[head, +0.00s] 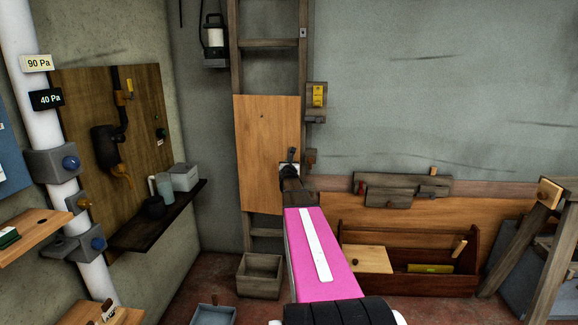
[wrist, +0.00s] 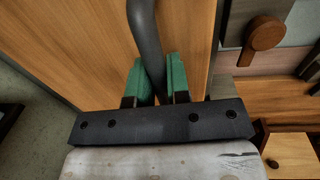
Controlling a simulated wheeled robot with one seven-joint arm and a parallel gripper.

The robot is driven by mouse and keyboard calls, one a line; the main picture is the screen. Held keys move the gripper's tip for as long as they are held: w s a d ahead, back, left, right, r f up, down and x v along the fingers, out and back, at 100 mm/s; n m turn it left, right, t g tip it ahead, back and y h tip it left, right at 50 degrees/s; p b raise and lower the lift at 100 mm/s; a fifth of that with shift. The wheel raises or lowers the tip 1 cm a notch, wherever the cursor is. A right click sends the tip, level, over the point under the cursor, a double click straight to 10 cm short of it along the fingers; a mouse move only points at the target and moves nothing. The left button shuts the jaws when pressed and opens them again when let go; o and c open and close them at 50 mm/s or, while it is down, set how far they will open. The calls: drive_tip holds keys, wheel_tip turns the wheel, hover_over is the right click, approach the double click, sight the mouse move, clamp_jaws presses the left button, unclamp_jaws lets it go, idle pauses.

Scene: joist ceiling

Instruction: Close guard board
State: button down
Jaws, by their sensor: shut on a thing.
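The guard board (head: 265,150) is a flat, light wooden panel in front of the ladder, in the middle of the head view. Its wood grain also fills much of the wrist view (wrist: 75,45). My gripper (head: 290,168) is at the board's lower right edge. In the wrist view, the green fingers of my gripper (wrist: 157,78) are shut on a dark curved handle (wrist: 145,30) in front of the board. My arm hides the board's lower right corner. I cannot tell whether the board lies flat against the ladder.
The wooden ladder (head: 236,45) stands against the wall. A brown round-ended wooden piece (wrist: 266,33) is right of the board. A yellow-labelled block (head: 317,96) is on the right rail. A grey crate (head: 260,275) stands below left, and an open wooden toolbox (head: 455,285) lower right.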

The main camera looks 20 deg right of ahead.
drive_tip(key=c, duration=1.1)
unclamp_jaws()
drive_tip(key=shift+s, duration=0.15)
drive_tip(key=v, duration=1)
drive_tip(key=shift+s+a, duration=0.2)
drive_tip(key=shift+s, duration=0.1)
